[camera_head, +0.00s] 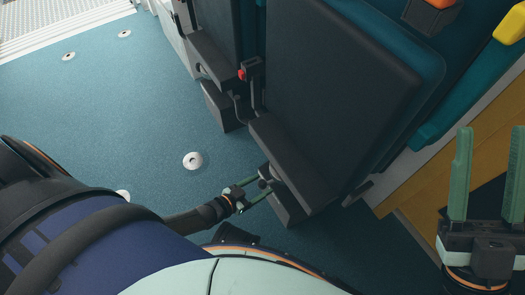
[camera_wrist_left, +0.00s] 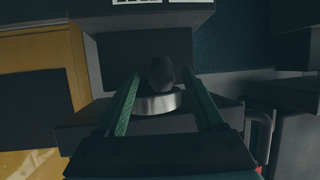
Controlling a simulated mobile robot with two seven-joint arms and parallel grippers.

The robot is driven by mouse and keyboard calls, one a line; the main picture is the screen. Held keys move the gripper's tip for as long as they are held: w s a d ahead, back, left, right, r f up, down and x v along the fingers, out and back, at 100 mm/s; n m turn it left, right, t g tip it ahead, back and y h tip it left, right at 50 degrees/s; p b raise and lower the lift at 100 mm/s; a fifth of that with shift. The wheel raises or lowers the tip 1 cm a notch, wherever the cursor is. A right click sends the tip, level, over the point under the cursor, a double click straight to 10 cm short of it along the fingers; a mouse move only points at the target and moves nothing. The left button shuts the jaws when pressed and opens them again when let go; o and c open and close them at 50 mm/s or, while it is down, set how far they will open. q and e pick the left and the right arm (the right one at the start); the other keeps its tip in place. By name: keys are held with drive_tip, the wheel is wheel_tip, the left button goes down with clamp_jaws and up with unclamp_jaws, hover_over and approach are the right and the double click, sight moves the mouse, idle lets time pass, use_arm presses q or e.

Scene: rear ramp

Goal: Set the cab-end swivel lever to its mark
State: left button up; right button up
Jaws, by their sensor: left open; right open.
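The swivel lever appears to be the dark round knob (camera_wrist_left: 161,70) on a pale metal collar (camera_wrist_left: 158,103), at the foot of the folded seat. The knob also shows in the head view (camera_head: 264,171), small and partly covered. My left gripper (camera_head: 262,188) is low beside the seat base with its green fingers apart. In the left wrist view its fingers (camera_wrist_left: 161,76) stand on either side of the knob, with no clear contact. I cannot make out the lever's mark. My right gripper (camera_head: 489,132) is open and empty at the right, pointing up.
The dark folded seat (camera_head: 335,85) rises above the left gripper. A red-tipped fitting (camera_head: 243,73) is on another seat behind. A white label (camera_wrist_left: 140,2) is cut off at the wrist view's top. The blue floor (camera_head: 120,110) is open at left, with round white floor fittings (camera_head: 192,160).

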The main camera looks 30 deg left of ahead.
use_arm(q)
drive_tip(key=p+v, duration=0.4)
drive_tip(key=v, duration=0.6)
drive_tip(key=shift+s+r, duration=0.2)
drive_tip(key=shift+s, duration=0.15)
drive_tip(key=shift+a, duration=0.1)
